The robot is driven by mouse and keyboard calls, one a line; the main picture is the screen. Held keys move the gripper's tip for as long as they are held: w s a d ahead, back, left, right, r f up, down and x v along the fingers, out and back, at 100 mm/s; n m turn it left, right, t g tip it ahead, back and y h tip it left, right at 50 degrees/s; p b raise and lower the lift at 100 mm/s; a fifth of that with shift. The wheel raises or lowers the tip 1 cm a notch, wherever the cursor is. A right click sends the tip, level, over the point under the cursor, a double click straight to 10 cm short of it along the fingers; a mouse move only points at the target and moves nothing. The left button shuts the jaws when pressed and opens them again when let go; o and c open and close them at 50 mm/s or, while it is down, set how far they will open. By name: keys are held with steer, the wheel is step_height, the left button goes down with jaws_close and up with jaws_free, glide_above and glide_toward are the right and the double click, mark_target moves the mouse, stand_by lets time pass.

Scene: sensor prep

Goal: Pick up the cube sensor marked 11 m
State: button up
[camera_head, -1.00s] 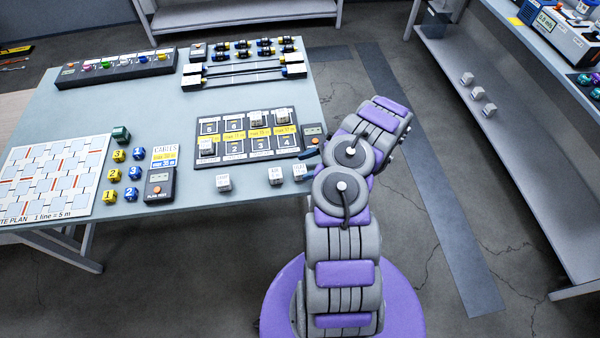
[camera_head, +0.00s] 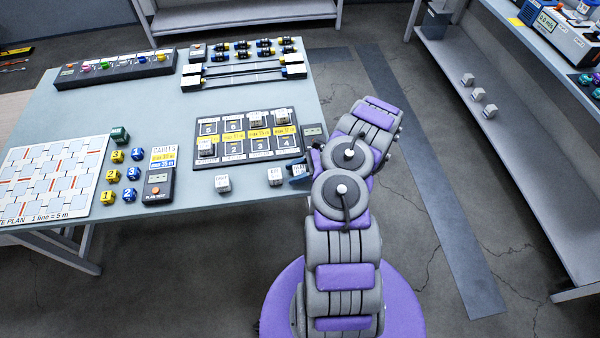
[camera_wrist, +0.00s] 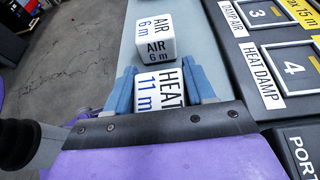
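The cube sensor marked HEAT 11 m (camera_wrist: 158,92) is white and sits between the two blue fingers of my gripper (camera_wrist: 160,88) in the wrist view, one finger on each side. I cannot tell whether the fingers press on it or stand slightly apart. In the head view my gripper (camera_head: 299,171) is low at the table's right front edge and hides most of that cube. A white cube marked AIR 6 m (camera_wrist: 156,38) stands just beyond the fingers; it also shows in the head view (camera_head: 275,177).
The sensor tray (camera_head: 262,143) with numbered slots lies close beside my gripper, a black tester (camera_head: 314,131) at its corner. Another white cube (camera_head: 223,184) stands farther left at the front edge. Open floor lies right of the table.

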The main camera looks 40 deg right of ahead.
steer(key=c, duration=0.5)
steer(key=shift+r, duration=0.15)
